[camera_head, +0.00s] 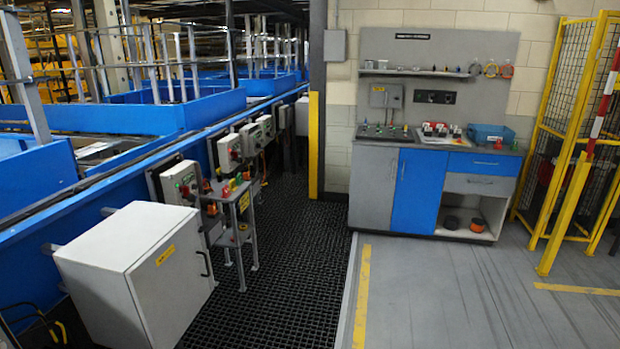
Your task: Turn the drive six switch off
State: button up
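Several grey control boxes with small red and green controls line the side of the blue conveyor. The nearest box (181,184) is at left centre, a second box (229,151) is behind it, and a third box (250,139) is farther back. Their labels are too small to read, so I cannot tell which one carries the drive six switch or how that switch is set. My gripper is not in view.
A large white cabinet (140,270) stands at the front left. A small grey stand (240,230) with coloured parts is beside the nearest boxes. Black floor grating (300,260) leaves a clear aisle. A workbench (370,190) stands at the back, with yellow fencing (558,205) at right.

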aim_at(220, 145)
jog(key=i+l, duration=0.1)
jog(key=i, duration=2.05)
jog(key=i+u, duration=0.45)
jog(key=i+l+u, duration=0.3)
jog(key=i+u, duration=0.15)
jog(key=i+l+u, duration=0.75)
jog(key=u, duration=0.15)
jog(key=i+l+u, duration=0.2)
jog(key=l+u, duration=0.25)
jog(key=l, duration=0.2)
